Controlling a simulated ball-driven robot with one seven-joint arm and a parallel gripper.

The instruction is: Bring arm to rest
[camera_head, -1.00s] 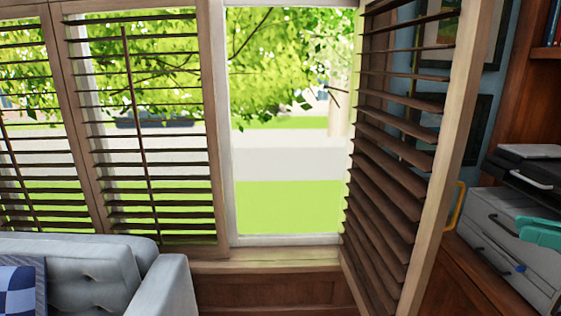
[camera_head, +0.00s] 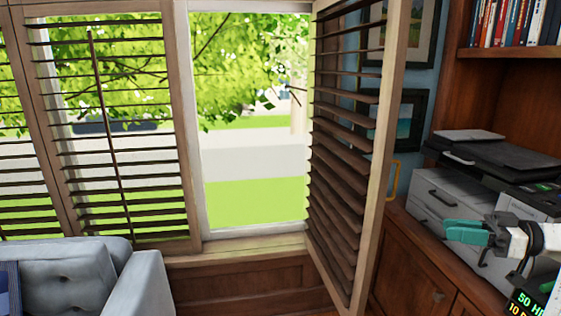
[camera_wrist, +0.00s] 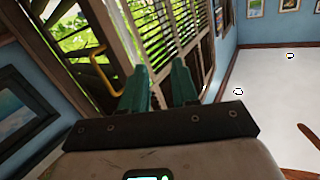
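My gripper (camera_head: 456,231) has teal fingers and shows at the right of the head view, with part of my white arm behind it. It appears in front of a grey drawer unit (camera_head: 433,197); I cannot tell the distance between them. In the wrist view my gripper (camera_wrist: 160,76) shows two teal fingers with a clear gap between them. It is open and nothing is held. The fingers point toward slatted wooden shutters (camera_wrist: 178,35).
An open shutter panel (camera_head: 338,165) stands beside the window. A yellow handle-like thing (camera_head: 394,180) is near the wall. A wooden cabinet (camera_head: 408,262) is below the drawers. A grey sofa (camera_head: 75,275) is at lower left.

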